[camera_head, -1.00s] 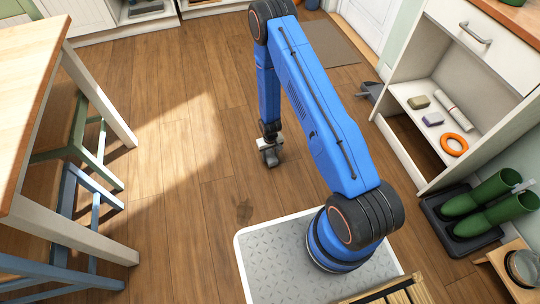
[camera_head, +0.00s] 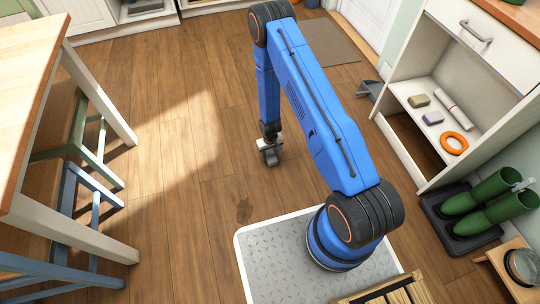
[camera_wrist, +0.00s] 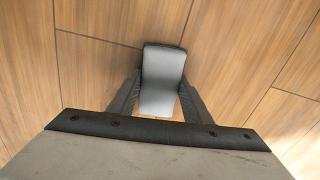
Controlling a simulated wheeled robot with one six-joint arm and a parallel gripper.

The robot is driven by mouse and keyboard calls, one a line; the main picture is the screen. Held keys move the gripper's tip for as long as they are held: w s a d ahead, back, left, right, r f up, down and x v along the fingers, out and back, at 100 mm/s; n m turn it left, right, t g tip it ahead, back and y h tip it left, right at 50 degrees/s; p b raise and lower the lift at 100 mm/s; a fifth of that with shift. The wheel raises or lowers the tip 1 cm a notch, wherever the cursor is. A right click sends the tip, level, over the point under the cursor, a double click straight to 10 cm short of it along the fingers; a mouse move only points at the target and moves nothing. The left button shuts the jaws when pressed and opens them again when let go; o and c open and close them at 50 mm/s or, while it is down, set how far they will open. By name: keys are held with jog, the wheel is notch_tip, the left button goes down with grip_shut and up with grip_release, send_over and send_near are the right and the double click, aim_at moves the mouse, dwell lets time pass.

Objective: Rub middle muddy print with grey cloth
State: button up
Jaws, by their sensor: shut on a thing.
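My gripper (camera_head: 268,146) points down at the floor in the middle of the head view. It is shut on the grey cloth (camera_wrist: 163,75), which shows as a smooth grey pad between the two dark fingers in the wrist view. The cloth is at or very near the floor; I cannot tell whether it touches. No other print shows clearly; the arm and cloth hide part of the floor.
A wooden table (camera_head: 32,95) with stools (camera_head: 88,185) stands at the left. The floor around the gripper is clear.

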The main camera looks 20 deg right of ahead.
aim_at(272, 150)
jog(key=shift+w+d+r, duration=0.1)
jog(key=shift+w+d, duration=0.4)
jog(key=shift+w, duration=0.2)
jog(key=shift+w+d, duration=0.45)
jog(key=shift+w, duration=0.25)
jog(key=shift+w+d+f, duration=0.1)
jog(key=shift+w+d, duration=0.9)
jog(key=shift+w, duration=0.4)
jog(key=shift+w+d+f, duration=0.1)
jog(key=shift+w+d, duration=0.9)
jog(key=shift+w, duration=0.45)
jog(key=shift+w+d, duration=1)
jog(key=shift+w, duration=0.4)
jog(key=shift+w+d+r, duration=0.1)
jog(key=shift+w+d, duration=0.35)
jog(key=shift+w, duration=0.2)
jog(key=shift+w+d+r, duration=0.1)
jog(key=shift+w+d, duration=0.35)
jog(key=shift+w, duration=0.15)
